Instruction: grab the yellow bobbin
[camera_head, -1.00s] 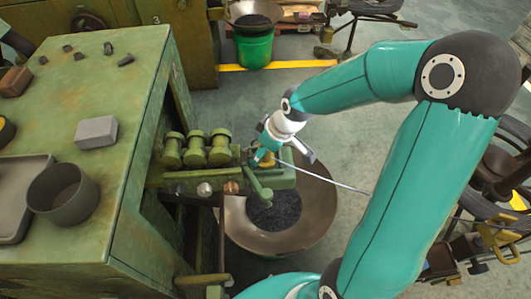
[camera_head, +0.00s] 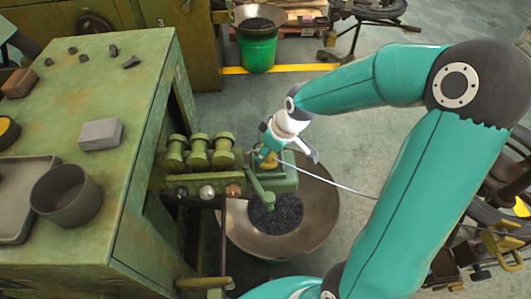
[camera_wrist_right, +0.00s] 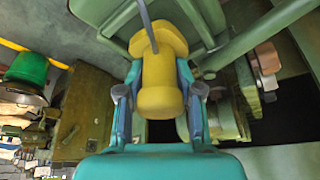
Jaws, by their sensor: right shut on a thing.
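The yellow bobbin (camera_wrist_right: 160,80) sits between the two fingers of my right gripper in the right wrist view, and both fingers press on its sides. In the head view only a little of the yellow bobbin (camera_head: 270,163) shows, at the outer end of the green machine bracket. My right gripper (camera_head: 270,150) reaches it from above and right; it also shows in the right wrist view (camera_wrist_right: 159,95). A thin rod or wire runs to the bobbin's far end. My left gripper is not in view.
The green machine (camera_head: 135,75) holds several green rollers (camera_head: 198,152) beside the bobbin. A wide bowl (camera_head: 325,215) with dark pieces stands below. On the machine top are a grey cup (camera_head: 65,197), a grey block (camera_head: 100,133) and a tray (camera_head: 22,185).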

